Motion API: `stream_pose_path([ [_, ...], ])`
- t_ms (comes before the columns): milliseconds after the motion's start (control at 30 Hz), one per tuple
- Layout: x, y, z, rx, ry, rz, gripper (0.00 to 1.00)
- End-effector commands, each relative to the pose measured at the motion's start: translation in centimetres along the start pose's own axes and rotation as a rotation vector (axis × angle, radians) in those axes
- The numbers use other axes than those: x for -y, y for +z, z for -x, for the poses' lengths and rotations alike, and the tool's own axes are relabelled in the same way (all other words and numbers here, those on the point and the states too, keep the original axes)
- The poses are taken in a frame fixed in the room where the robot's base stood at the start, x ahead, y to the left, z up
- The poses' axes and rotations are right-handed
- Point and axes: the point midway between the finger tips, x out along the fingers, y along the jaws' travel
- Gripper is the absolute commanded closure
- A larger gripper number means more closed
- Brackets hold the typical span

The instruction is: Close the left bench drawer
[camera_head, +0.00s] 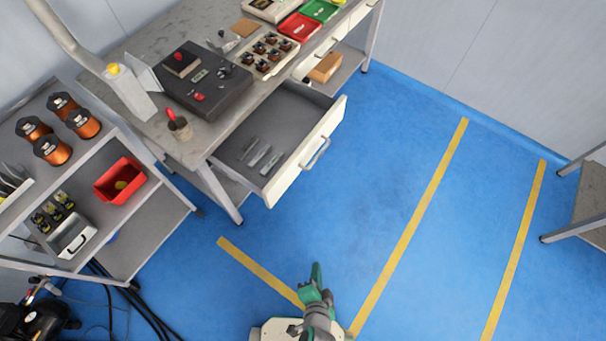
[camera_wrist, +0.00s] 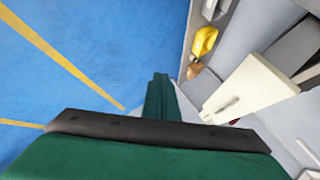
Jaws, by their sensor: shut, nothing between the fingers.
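The left bench drawer (camera_head: 307,158) is pulled well out of the workbench (camera_head: 140,52). It has a cream front with a bar handle (camera_head: 316,153), and several grey metal tools (camera_head: 258,154) lie inside. My gripper (camera_head: 316,267), with green fingers, is shut and empty. It is in front of the drawer and apart from it, with blue floor showing between them in the head view. In the wrist view, the shut fingers (camera_wrist: 158,92) point away from the camera; a cream panel (camera_wrist: 252,90) with a small handle, seemingly the drawer front, lies to their right.
A shelf cart (camera_head: 125,225) with copper wire spools (camera_head: 53,149) and a red bin (camera_head: 120,181) stands left of the bench. Another table (camera_head: 590,205) is at the right edge. Blue floor with yellow lines is clear between the drawer and that table.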

Motion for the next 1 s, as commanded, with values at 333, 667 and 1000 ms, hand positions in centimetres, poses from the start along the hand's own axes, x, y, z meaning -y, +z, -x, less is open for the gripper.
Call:
stream_pose_path([
  [333, -0.2, 1.2, -10.4, 0.326, 0.037, -0.713, 1.0],
  [667, 6.2, -3.9, -14.4, 0.732, -0.023, -1.255, 1.0],
  [1000, 12.7, -14.0, -11.6, 1.184, -0.114, -1.512, 1.0],
])
